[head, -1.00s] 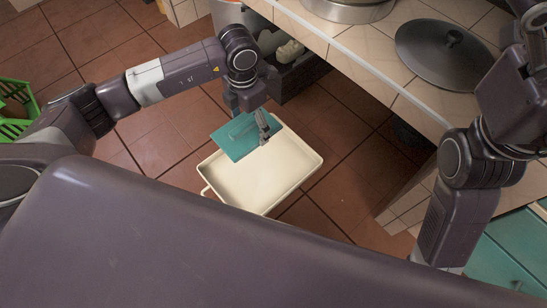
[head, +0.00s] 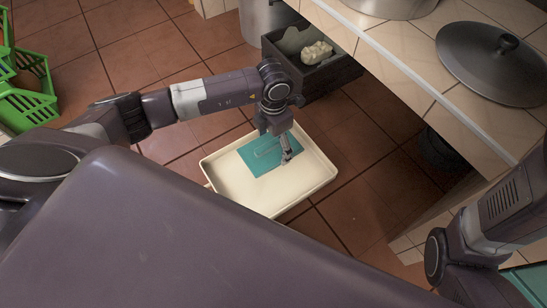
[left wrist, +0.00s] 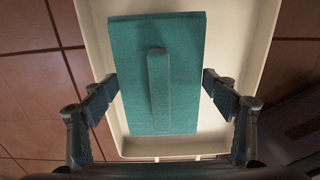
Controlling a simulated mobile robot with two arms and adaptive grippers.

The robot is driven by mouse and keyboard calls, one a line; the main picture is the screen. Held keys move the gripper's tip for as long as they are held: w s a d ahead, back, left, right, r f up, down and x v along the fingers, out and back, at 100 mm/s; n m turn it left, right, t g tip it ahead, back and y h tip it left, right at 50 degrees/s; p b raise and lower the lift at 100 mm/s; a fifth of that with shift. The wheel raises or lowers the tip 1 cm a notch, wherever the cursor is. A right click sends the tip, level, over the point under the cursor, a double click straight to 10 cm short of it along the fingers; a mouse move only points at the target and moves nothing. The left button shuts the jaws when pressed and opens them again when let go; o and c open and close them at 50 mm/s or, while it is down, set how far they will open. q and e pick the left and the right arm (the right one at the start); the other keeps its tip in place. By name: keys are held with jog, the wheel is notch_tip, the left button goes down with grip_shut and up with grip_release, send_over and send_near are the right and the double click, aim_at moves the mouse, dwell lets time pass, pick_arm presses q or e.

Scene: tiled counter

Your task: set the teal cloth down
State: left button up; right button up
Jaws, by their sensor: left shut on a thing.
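The teal cloth (head: 258,160) is a flat rectangle with a raised ridge along its middle. My left gripper (head: 285,150) is shut on it, with a finger at each long side in the left wrist view, where the cloth (left wrist: 130,60) fills the middle. The cloth is over the inside of a cream tray (head: 232,188), within its rim as seen from above. I cannot tell whether it touches the tray's bottom. The tray (left wrist: 250,35) also shows behind the cloth in the left wrist view. My right arm is at the right edge; its gripper is out of view.
A tiled counter (head: 400,68) with a dark pot lid (head: 490,65) runs along the right. A dark open box (head: 335,75) holding a pale lumpy thing (head: 317,53) is beyond the tray. Green crates (head: 25,100) stand at the far left. Tiled floor lies around the tray.

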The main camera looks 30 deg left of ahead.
aim_at(274, 153)
pick_arm(q)
notch_tip(274, 153, down, 5)
jog(key=b, duration=0.2)
jog(key=shift+b, duration=0.4)
jog(key=shift+f, duration=0.35)
jog(key=shift+r, duration=0.1)
jog(key=o, duration=1.1)
